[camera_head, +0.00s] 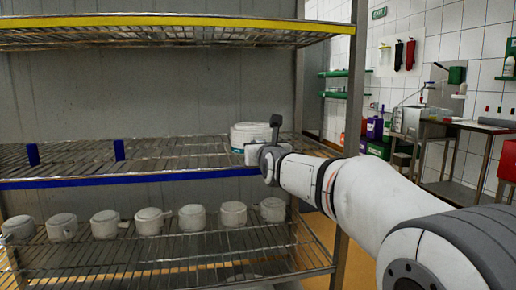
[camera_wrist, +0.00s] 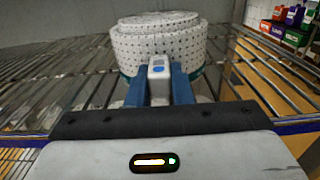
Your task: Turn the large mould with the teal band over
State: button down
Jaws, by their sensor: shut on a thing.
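The large mould (camera_head: 250,134) is a white, round, perforated tub near the right end of the middle shelf. In the wrist view the large mould (camera_wrist: 165,42) stands upright with a narrower round top, and its teal band shows low on its side. My gripper (camera_wrist: 160,72) has its two blue fingers shut on a pale tab with a blue mark (camera_wrist: 158,68) at the mould's near side. In the head view my gripper (camera_head: 260,152) is at the mould's right front, and partly hides it. The mould's underside is hidden.
The middle wire shelf (camera_head: 180,160) has a blue front edge with blue clips and is clear to the left. Several small white moulds (camera_head: 150,221) stand on the lower shelf. A yellow-edged shelf (camera_head: 180,20) is above, and a steel post (camera_head: 352,90) stands at right.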

jog(key=c, duration=1.2)
grip_release()
jog(key=shift+s, duration=0.1)
jog(key=v, duration=0.6)
jog(key=shift+s+d, duration=0.15)
jog(key=shift+s, duration=0.2)
jog(key=shift+r, duration=0.15)
notch_tip(320, 180, up, 6)
jog(key=p, duration=0.3)
